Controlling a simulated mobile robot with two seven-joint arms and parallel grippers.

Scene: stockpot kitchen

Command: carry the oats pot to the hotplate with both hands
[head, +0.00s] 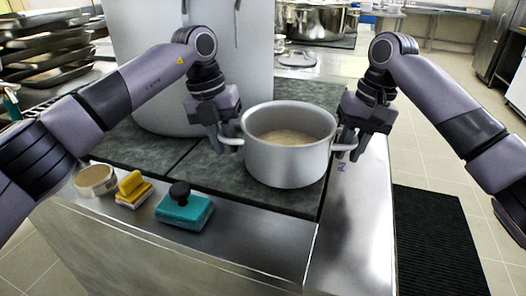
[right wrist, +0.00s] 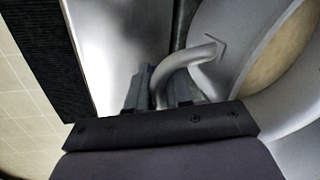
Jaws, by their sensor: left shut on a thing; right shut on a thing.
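The oats pot (head: 288,167) is a silver pot with pale brown oats (head: 285,137) inside and a loop handle on each side. In the head view it is upright over the right part of the dark stone surface. I cannot tell whether its base touches. My left gripper (head: 229,137) is shut on the left handle. My right gripper (head: 349,145) is shut on the right handle. In the right wrist view the handle (right wrist: 184,66) runs between the fingers (right wrist: 158,92), with the pot wall (right wrist: 235,50) beside it. The hotplate cannot be made out for certain.
A large grey stockpot (head: 150,95) stands behind the left gripper. A teal scrubber with a black knob (head: 184,208), a yellow sponge (head: 133,190) and a roll of tape (head: 94,180) lie along the front steel edge. A lid (head: 297,59) lies behind. Bare steel (head: 357,215) is right of the pot.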

